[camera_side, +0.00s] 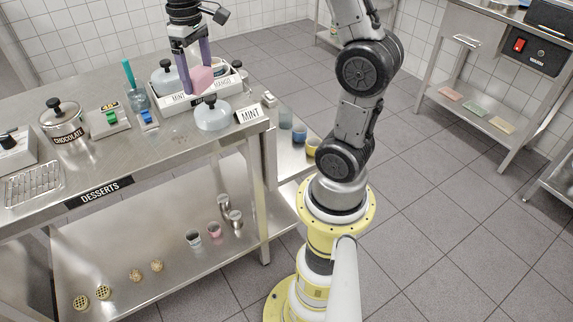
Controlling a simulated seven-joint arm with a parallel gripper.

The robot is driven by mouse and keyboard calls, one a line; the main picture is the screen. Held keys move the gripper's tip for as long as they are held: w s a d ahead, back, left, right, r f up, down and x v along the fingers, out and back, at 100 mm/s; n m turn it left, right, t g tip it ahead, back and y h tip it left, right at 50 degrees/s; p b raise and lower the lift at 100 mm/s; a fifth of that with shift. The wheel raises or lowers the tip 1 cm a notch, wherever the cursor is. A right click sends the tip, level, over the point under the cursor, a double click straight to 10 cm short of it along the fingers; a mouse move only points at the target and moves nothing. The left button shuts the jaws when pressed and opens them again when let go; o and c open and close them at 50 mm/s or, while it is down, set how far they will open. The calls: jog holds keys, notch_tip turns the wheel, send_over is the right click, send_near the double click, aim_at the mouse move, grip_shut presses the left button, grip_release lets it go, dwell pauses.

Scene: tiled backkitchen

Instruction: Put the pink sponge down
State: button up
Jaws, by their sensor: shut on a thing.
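The pink sponge (201,79) is a small pink block held between the purple fingers of my gripper (198,86). My gripper points down and is shut on the sponge. It hangs above the steel table (185,140), over or just in front of a white rack with name labels (236,83). I cannot tell how high the sponge is above the rack. Part of the sponge is hidden by a finger.
To the left are a glass with a teal tool (136,92), a scale (108,119) and a chocolate pot (63,122). The table's front middle is clear.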

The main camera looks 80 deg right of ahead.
jog(key=s+d+m, duration=0.4)
jog(key=s, duration=0.8)
jog(key=s+d+m, duration=0.3)
jog(key=s+d, duration=0.1)
jog(key=s, duration=0.7)
notch_tip(320, 180, down, 28)
jog(key=w+d+f, duration=0.2)
jog(key=d+f, duration=0.1)
jog(key=w+d+f, duration=0.2)
jog(key=d+f, duration=0.1)
jog(key=d, duration=0.1)
jog(key=w+d+f, duration=0.2)
jog(key=d+f, duration=0.1)
jog(key=d, duration=0.1)
jog(key=shift+w+d+f, duration=0.2)
jog(key=shift+w+f, duration=0.2)
jog(key=shift+w+d+f, duration=0.1)
jog(key=shift+d+f, duration=0.1)
jog(key=shift+f, duration=1.6)
